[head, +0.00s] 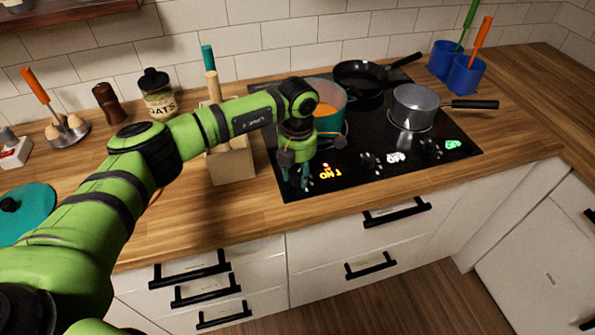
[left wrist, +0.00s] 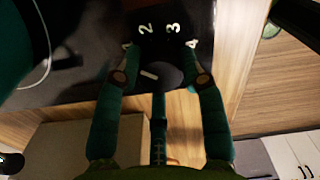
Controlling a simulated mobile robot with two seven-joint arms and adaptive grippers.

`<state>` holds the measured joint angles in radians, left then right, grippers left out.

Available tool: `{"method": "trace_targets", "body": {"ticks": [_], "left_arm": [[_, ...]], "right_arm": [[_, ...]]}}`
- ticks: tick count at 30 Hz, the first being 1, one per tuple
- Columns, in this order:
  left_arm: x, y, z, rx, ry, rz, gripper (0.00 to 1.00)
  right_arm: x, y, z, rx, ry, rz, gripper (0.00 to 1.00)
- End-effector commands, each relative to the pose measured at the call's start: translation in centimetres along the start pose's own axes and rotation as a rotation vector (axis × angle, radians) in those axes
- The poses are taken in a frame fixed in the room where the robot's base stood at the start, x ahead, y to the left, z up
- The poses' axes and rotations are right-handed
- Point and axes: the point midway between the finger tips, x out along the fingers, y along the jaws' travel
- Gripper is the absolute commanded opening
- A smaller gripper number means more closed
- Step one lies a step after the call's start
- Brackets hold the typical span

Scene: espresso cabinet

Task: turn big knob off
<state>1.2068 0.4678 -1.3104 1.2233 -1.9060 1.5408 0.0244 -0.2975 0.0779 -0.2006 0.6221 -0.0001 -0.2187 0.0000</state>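The cooktop (head: 275,165) has a row of black knobs along its front edge. My left gripper (head: 297,182) points down over the knob at the left end, mostly hiding it in the head view. In the left wrist view this black knob (left wrist: 160,72) shows a short white mark and white numbers around it. The fingers of my left gripper (left wrist: 158,75) are spread, one on each side of the knob; whether they touch it cannot be told. A glowing orange ON label (head: 330,172) is beside the knob. My right gripper is not in view.
A teal pot (head: 328,92) with orange contents stands right behind my left gripper. A black frying pan (head: 360,76) and a grey saucepan (head: 412,105) are farther right. A wooden block (head: 232,166) with utensils stands left of the cooktop. Drawers with black handles are below.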

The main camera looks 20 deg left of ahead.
Motion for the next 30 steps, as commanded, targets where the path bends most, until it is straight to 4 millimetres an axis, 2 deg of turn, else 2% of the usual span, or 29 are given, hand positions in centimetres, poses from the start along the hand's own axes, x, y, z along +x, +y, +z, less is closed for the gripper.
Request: {"method": "trace_targets", "body": {"ticks": [13,30], "left_arm": [[0.3,-0.1,-0.2,-0.070,0.006,-0.002,0.08],[0.4,-0.1,-0.2,-0.496,0.007,-0.002,0.08]], "right_arm": [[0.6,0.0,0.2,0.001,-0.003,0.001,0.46],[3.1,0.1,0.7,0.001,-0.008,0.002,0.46]]}}
